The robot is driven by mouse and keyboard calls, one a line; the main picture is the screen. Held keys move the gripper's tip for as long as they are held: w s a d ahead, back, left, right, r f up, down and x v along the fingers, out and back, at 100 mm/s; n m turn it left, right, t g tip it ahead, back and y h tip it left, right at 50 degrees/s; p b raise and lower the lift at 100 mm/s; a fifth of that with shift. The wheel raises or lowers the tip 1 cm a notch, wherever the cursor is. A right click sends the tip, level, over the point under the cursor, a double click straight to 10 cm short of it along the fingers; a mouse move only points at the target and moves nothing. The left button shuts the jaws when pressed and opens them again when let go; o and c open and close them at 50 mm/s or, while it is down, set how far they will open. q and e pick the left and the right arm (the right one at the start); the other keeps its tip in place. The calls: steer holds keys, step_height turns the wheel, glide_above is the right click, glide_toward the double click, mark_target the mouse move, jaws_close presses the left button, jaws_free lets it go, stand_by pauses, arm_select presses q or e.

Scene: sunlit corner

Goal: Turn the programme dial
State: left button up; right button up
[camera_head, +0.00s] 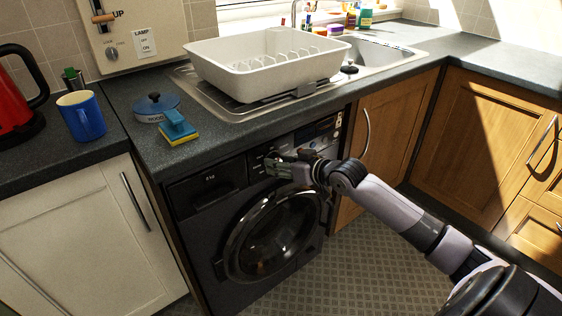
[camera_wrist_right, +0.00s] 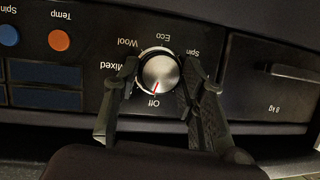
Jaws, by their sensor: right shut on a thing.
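The programme dial (camera_wrist_right: 160,72) is a round silver knob on the black front panel of the washing machine (camera_head: 200,222). In the right wrist view its labels appear upside down: Off, Mixed, Wool, Eco and Spin. The dial's red mark points at Off. My right gripper (camera_wrist_right: 159,75) is shut on the dial, one dark finger on each side of it. In the head view the right gripper (camera_head: 272,167) reaches the panel from the right and hides the dial. My left gripper is not in view.
A blue button (camera_wrist_right: 9,35), an orange button (camera_wrist_right: 59,40) and a drawer (camera_wrist_right: 268,78) flank the dial. The floor in front is clear.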

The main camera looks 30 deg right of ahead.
steer(key=shift+s+a+f, duration=0.1)
steer(key=shift+f, duration=0.15)
steer(key=o, duration=1.2)
steer(key=shift+r, duration=0.15)
steer(key=shift+c, duration=0.2)
steer(key=v, duration=1.2)
